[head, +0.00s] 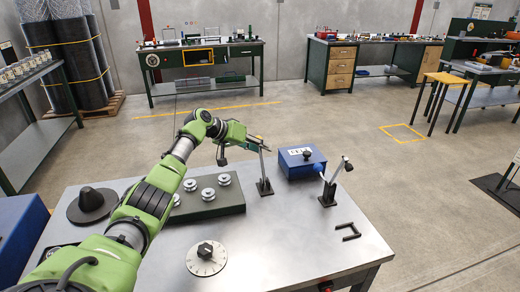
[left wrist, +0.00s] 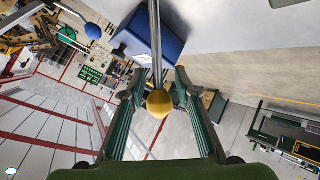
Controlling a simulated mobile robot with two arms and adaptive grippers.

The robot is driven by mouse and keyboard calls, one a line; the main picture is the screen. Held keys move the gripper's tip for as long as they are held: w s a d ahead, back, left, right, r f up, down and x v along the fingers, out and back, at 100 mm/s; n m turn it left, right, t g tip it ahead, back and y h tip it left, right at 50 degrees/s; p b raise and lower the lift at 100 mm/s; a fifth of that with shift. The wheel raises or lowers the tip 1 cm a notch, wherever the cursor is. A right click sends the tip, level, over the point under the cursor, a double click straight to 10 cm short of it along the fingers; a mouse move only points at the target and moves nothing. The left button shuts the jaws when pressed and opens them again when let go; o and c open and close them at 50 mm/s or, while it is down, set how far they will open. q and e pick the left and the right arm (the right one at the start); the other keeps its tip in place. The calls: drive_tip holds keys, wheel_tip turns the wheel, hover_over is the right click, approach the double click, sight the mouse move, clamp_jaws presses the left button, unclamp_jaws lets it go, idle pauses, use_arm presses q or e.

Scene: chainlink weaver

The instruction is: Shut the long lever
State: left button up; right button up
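The lever with the yellow ball knob, which looks like the long lever, stands nearly upright from a black base (head: 264,187) on the metal table (head: 290,245). Its knob (left wrist: 159,104) and thin rod (left wrist: 155,45) show in the left wrist view. My left gripper (head: 260,143) is at its top. The fingers (left wrist: 159,80) are apart, one on each side of the knob, with a visible gap on both sides. A second lever (head: 324,184) with a blue knob stands to the right. My right gripper is not in view.
A blue box (head: 301,163) with a black knob stands behind the levers. A dark green block with metal spools (head: 209,205), a dial (head: 206,258), a black cone (head: 91,204) and a black U-shaped handle (head: 347,232) are also on the table. The front middle is clear.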

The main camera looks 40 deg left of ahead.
use_arm(q)
drive_tip(key=shift+s, duration=0.25)
drive_tip(key=v, duration=1.1)
drive_tip(key=shift+a+r, duration=0.2)
drive_tip(key=shift+r, duration=0.1)
drive_tip(key=shift+s+f, duration=0.1)
